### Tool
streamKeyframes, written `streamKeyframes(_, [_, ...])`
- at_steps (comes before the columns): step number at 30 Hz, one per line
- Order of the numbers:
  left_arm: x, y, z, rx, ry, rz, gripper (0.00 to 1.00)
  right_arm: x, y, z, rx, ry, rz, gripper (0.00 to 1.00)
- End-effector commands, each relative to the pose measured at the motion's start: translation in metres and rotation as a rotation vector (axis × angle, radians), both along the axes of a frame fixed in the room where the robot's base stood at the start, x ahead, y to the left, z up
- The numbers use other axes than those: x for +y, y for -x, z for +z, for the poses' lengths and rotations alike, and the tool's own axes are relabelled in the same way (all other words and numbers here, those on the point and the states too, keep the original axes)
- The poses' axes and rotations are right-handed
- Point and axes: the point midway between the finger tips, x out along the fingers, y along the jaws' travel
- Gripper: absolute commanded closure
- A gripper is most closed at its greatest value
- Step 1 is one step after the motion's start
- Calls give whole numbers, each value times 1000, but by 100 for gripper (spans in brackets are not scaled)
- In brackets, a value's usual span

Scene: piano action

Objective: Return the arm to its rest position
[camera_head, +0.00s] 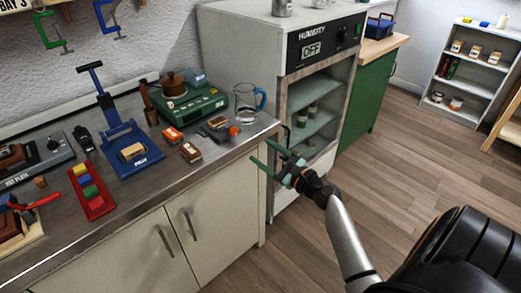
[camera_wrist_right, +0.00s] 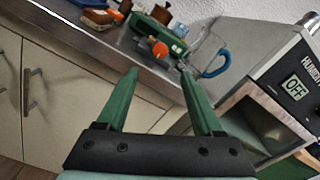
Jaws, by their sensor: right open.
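My right gripper (camera_head: 268,158) is open and empty in the head view. It is in front of the counter's right corner, beside the humidity cabinet (camera_head: 312,50). In the right wrist view its two green fingers (camera_wrist_right: 160,100) are spread with nothing between them. The fingers point toward the counter top, apart from the objects on it. My right arm reaches in from the bottom right of the head view. My left gripper does not show in either view.
The counter (camera_head: 262,130) holds a glass jug (camera_head: 246,102), a green scale-like device (camera_head: 190,105), a blue press (camera_head: 128,150) and a red tray (camera_head: 92,192). The humidity cabinet reads OFF. A green cabinet (camera_head: 364,95) and white shelf (camera_head: 470,75) stand behind. Open wooden floor (camera_head: 400,155) lies right.

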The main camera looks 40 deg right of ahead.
Motion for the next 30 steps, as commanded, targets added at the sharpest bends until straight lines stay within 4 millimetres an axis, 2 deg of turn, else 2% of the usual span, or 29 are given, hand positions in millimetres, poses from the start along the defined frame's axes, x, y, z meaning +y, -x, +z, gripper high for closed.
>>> streamKeyframes(8, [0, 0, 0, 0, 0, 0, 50, 1, 0, -1, 3, 7, 1, 32])
streamKeyframes(11, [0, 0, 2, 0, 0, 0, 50, 10, 4, -13, 40, 91, 16, 32])
streamKeyframes(13, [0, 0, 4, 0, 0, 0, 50, 25, 10, -30, 91, 229, 44, 32])
streamKeyframes(17, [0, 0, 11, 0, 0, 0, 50, 65, 36, -79, 209, 640, 160, 32])
streamKeyframes(21, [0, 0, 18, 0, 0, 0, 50, 109, 78, -128, 275, 1145, 356, 32])
streamKeyframes(25, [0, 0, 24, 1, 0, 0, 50, 149, 124, -159, 247, 1595, 571, 32])
streamKeyframes(30, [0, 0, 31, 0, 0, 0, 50, 195, 181, -178, 93, 2094, 829, 32])
